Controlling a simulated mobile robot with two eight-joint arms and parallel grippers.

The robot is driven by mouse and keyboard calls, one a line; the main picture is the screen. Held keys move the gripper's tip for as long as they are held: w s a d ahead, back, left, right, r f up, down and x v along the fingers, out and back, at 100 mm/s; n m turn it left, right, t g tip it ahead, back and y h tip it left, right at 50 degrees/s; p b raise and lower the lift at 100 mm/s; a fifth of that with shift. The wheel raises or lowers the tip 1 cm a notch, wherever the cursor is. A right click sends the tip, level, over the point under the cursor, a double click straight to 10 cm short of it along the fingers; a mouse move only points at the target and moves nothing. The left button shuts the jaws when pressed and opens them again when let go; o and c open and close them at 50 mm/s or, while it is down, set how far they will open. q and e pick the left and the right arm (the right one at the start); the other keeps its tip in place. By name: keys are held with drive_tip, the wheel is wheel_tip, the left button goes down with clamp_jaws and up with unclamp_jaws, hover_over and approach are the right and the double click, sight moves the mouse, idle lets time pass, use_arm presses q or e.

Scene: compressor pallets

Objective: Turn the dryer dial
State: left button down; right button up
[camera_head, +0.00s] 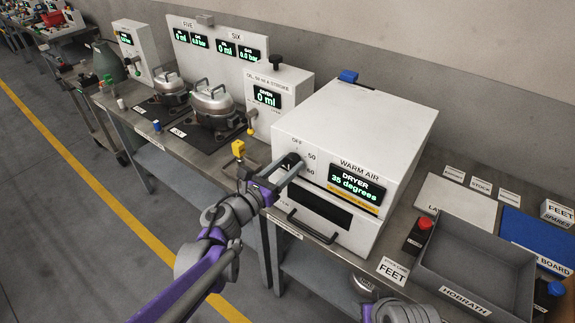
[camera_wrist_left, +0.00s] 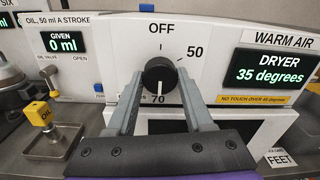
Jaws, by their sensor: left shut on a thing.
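The dryer (camera_head: 345,140) is a white box with a display reading "WARM AIR DRYER 35 degrees". Its dial (camera_wrist_left: 160,75) is a round black knob on the front, with OFF above, 50 at upper right and 70 below. The dial's white mark points down, toward 70. My left gripper (camera_wrist_left: 160,90) is shut on the dial, with one grey finger on each side of it. In the head view my left gripper (camera_head: 284,168) reaches the dryer's front from the left, and the fingers partly hide the dial. My right gripper is not in view.
A dark handle (camera_head: 313,227) sticks out below the dryer's display. A grey bin (camera_head: 475,262), a red-topped block (camera_head: 418,236) and label cards lie to the right on the bench.

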use_arm(q)
drive_tip(key=shift+c, duration=1.4)
unclamp_jaws()
drive_tip(key=v, duration=1)
drive_tip(key=shift+s+a+b, duration=0.3)
drive_tip(key=shift+b, duration=0.05)
